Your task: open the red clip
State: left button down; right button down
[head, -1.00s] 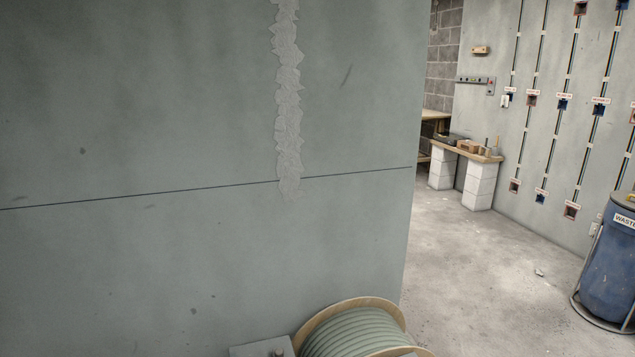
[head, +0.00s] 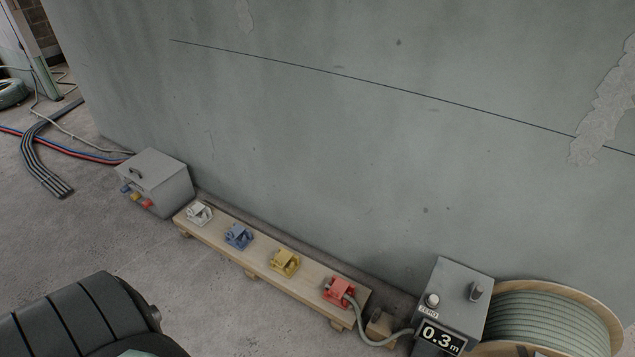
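The red clip (head: 339,291) sits at the right end of a low wooden rail (head: 222,241) on the floor along the grey wall. The end of a grey-green conduit (head: 360,328) reaches the red clip from the right. The clip is small in the head view, and I cannot tell whether its jaw is open or shut. Left of it on the same rail are a yellow clip (head: 285,262), a blue clip (head: 238,236) and a white clip (head: 199,213). Neither of my grippers shows in the head view.
A grey counter box (head: 459,287) reading 0.3 m stands right of the rail, beside a reel of conduit (head: 540,315). A grey box (head: 160,178) with coloured fittings stands at the rail's left end. Cables (head: 45,160) lie farther left. Floor before the rail is partly clear.

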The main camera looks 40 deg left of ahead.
aim_at(339, 288)
jog(key=u, duration=1)
